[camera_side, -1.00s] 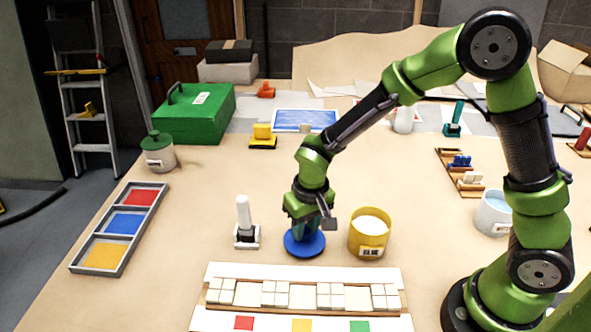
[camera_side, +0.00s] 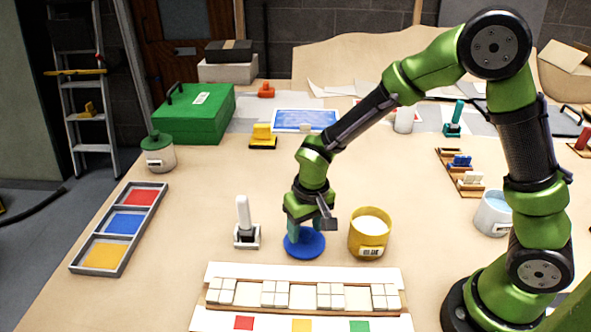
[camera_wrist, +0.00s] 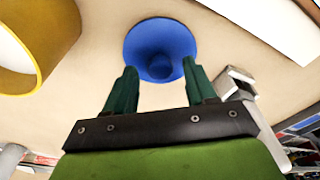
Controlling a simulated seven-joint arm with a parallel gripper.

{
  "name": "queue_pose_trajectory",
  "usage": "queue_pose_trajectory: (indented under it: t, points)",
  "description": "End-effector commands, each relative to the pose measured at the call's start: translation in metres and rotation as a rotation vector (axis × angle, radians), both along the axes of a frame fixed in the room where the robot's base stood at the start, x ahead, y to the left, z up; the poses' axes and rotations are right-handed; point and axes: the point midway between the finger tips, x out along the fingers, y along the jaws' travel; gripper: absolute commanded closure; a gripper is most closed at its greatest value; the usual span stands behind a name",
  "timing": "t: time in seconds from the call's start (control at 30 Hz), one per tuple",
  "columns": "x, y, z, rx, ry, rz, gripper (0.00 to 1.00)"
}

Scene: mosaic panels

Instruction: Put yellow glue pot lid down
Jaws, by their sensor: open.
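The blue lid (camera_side: 304,244) is a round disc with a raised knob and lies flat on the table, left of the yellow glue pot (camera_side: 369,236). The pot is open at the top and shows white glue inside. In the wrist view the blue lid (camera_wrist: 160,48) is just beyond my fingertips, and the yellow pot's rim (camera_wrist: 38,78) is at the upper left. My gripper (camera_side: 305,228) is low over the lid. No yellow lid shows.
A white-handled tool (camera_side: 245,222) stands left of the lid. The panel with white tiles (camera_side: 302,293) lies in front. A tray of red, blue and yellow squares (camera_side: 148,184) lies at the left.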

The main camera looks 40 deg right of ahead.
Motion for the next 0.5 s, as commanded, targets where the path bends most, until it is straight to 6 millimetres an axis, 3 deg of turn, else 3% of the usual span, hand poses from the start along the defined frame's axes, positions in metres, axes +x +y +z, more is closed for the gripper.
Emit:
queue_pose_trajectory:
  t: [0.5]
  points:
    - [-0.011,0.003,0.100,0.001,-0.005,0.001,0.45]
